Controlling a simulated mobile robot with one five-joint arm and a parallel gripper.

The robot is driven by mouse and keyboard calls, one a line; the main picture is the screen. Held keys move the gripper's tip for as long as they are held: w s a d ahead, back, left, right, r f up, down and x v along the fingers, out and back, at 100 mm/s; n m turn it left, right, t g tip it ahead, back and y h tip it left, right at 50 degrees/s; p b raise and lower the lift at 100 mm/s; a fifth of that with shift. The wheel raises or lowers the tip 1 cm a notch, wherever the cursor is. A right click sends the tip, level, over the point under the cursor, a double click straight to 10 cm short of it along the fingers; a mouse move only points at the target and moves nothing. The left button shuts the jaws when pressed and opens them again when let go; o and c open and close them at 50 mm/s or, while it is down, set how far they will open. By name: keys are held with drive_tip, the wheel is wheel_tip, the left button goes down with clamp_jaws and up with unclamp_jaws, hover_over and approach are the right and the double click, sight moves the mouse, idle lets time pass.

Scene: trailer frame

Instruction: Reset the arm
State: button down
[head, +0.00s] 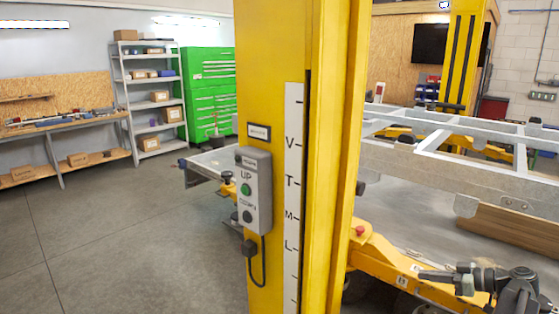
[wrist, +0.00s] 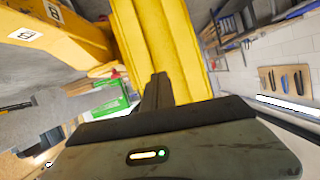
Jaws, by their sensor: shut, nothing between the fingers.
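My gripper (wrist: 159,78) shows in the wrist view. Its dark fingers are together, with nothing between them, and point at a yellow post (wrist: 160,40). I cannot tell how far apart the fingertips and the post are. In the head view, dark grey jointed parts (head: 490,284) at the lower right look like my arm, but the fingertips are not clear there. These parts appear in front of a yellow lift arm (head: 395,268).
A yellow lift column (head: 268,60) with an UP control box (head: 254,190) fills the middle of the head view. A metal trailer frame (head: 450,165) stands at the right. A workbench (head: 65,127), shelf (head: 145,95) and green cabinet (head: 208,90) stand behind. The left floor is clear.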

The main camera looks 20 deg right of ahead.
drive_tip(key=w+a+f+m+g+h, duration=0.1)
drive_tip(key=w+a+f+g, duration=0.25)
drive_tip(key=a, duration=0.75)
drive_tip(key=w+a+f+m+g+h, duration=0.1)
drive_tip(key=w+a+f+m+g, duration=0.3)
drive_tip(key=a, duration=0.7)
drive_tip(key=w+a+f+n+g+h, duration=0.15)
drive_tip(key=a+f, duration=0.35)
drive_tip(key=a, duration=0.6)
drive_tip(key=s+a+f+m+g+h, duration=0.2)
drive_tip(key=a+h, duration=0.2)
drive_tip(key=a, duration=0.8)
drive_tip(key=shift+s+a+f+h, duration=0.3)
drive_tip(key=shift+s+f+h, duration=0.05)
drive_tip(key=shift+f, duration=0.05)
drive_tip(key=shift+m, duration=0.25)
